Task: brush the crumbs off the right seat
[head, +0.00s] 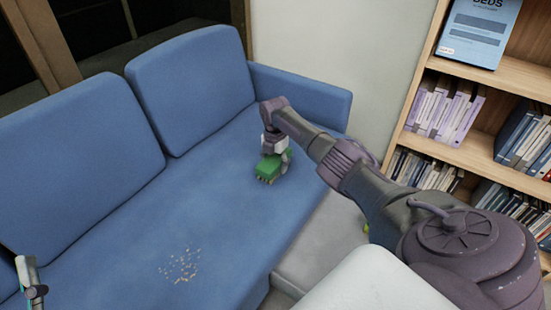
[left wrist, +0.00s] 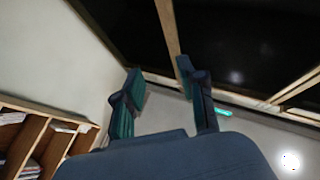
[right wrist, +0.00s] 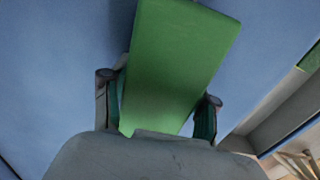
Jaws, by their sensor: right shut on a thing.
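The crumbs (head: 180,266) lie in a loose patch on the blue sofa seat (head: 215,200), towards its front edge. My right gripper (head: 275,150) is shut on a green brush (head: 268,168) with pale bristles pointing down. It is over the right part of the seat near the armrest, behind and to the right of the crumbs; I cannot tell whether the bristles touch the fabric. In the right wrist view, the green brush (right wrist: 180,65) sits between the fingers. My left gripper (left wrist: 158,75) is open and empty, raised away from the seat; part of the left arm shows at the lower left of the head view.
Two blue back cushions (head: 195,85) line the back of the sofa, and a blue armrest (head: 305,95) closes its right end. A bookshelf (head: 480,155) stands at the right beyond my right arm. The seat between brush and crumbs is clear.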

